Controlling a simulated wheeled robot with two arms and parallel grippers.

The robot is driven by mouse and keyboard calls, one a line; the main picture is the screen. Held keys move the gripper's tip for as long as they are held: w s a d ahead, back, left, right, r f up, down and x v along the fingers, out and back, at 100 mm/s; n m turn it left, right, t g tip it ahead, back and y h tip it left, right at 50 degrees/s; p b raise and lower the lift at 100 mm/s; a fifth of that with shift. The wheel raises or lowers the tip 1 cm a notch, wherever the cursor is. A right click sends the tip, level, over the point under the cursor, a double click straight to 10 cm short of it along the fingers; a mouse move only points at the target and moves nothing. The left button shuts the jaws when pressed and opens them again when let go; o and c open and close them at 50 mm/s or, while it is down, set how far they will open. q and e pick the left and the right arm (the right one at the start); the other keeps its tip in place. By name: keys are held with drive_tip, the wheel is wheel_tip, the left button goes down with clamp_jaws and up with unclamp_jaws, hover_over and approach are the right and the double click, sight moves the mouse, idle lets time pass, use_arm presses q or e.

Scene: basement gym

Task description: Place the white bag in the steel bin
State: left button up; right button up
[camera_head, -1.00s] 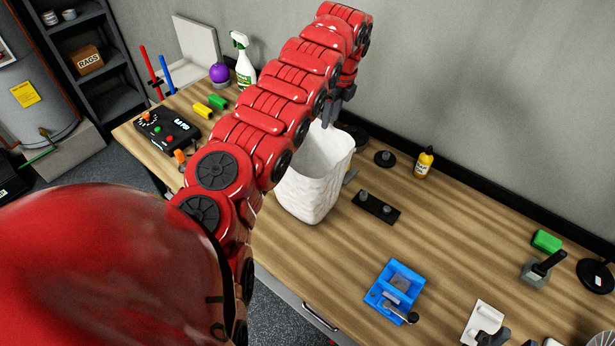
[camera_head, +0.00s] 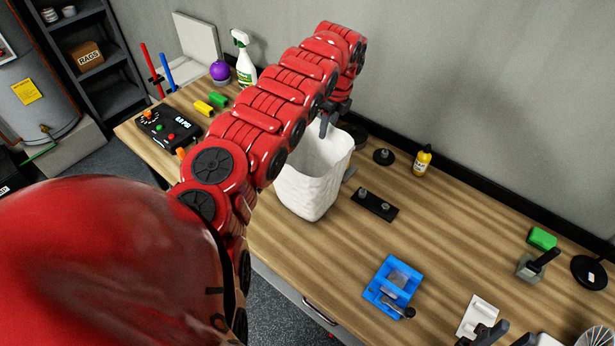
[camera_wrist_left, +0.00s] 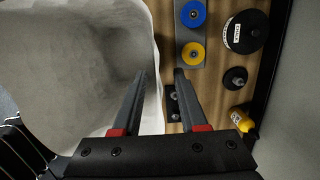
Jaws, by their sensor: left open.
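The white bag (camera_head: 312,185) stands upright and open-topped on the wooden workbench. In the left wrist view the bag (camera_wrist_left: 70,70) fills the left side, its rim passing between my fingers. My left gripper (camera_head: 329,122) is at the bag's far rim, pointing down. In the wrist view the left gripper (camera_wrist_left: 160,75) is open, one finger over the bag's inside and the other outside the rim. I cannot see whether either finger touches it. A dark shape at the bottom right edge may be my right gripper (camera_head: 487,335); its jaws are unclear. I see no steel bin.
A spray bottle (camera_head: 243,60), purple ball (camera_head: 220,71) and black control box (camera_head: 168,130) stand left of the bag. A black plate with knobs (camera_head: 375,204), yellow bottle (camera_head: 422,162) and blue tray (camera_head: 391,287) are to its right. The wall bounds the bench behind.

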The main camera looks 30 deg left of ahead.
idle(0.3)
use_arm(q)
clamp_jaws()
idle(1.3)
